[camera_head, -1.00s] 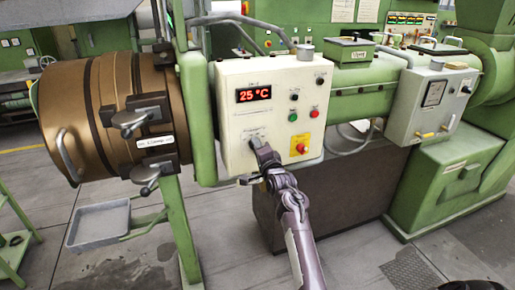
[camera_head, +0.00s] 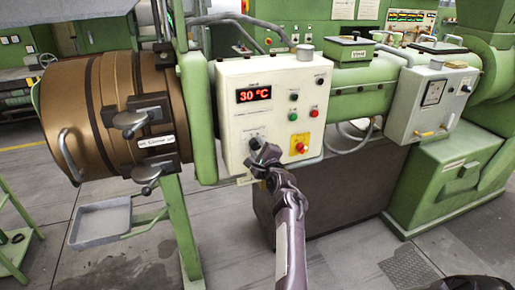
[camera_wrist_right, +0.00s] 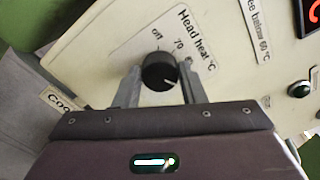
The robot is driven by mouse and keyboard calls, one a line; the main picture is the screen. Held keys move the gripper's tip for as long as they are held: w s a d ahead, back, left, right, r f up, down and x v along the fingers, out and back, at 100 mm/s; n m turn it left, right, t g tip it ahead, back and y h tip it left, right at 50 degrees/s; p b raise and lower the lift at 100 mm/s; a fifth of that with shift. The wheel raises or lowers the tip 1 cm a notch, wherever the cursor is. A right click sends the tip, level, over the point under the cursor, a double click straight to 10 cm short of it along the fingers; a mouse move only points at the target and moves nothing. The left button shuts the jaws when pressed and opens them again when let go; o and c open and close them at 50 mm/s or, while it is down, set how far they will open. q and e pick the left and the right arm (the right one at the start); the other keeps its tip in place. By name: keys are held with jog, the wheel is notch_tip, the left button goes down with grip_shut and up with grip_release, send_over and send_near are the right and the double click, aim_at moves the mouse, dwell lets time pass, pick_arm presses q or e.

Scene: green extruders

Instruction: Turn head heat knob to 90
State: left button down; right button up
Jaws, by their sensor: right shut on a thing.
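The head heat knob (camera_wrist_right: 160,71) is a round black dial with a white mark, on a cream panel. In the right wrist view the label (camera_wrist_right: 190,40) beside it reads "Head heat °C", with "off" and "70" printed near the knob. The mark points to the lower right in that view. My right gripper (camera_wrist_right: 158,73) is shut on the knob, one finger on each side. In the head view my right gripper (camera_head: 264,157) is at the lower part of the control box (camera_head: 230,115). The red display (camera_head: 254,95) reads 30 °C. My left gripper is not in view.
A yellow plate with a red button (camera_head: 299,145) is just right of my right gripper. Small buttons and a green one (camera_head: 293,116) sit above. A brown cylinder with handles (camera_head: 90,110) is at the left, a grey meter box (camera_head: 428,100) at the right.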

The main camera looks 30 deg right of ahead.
aim_at(254, 90)
jog(key=shift+f, duration=0.1)
dwell(0.4)
jog(key=o, duration=1)
notch_tip(254, 90, up, 19)
jog(key=b, duration=0.5)
jog(key=shift+w, duration=0.1)
jog(key=shift+s+r, duration=0.2)
jog(key=shift+r, duration=0.4)
jog(key=shift+w+f, duration=0.1)
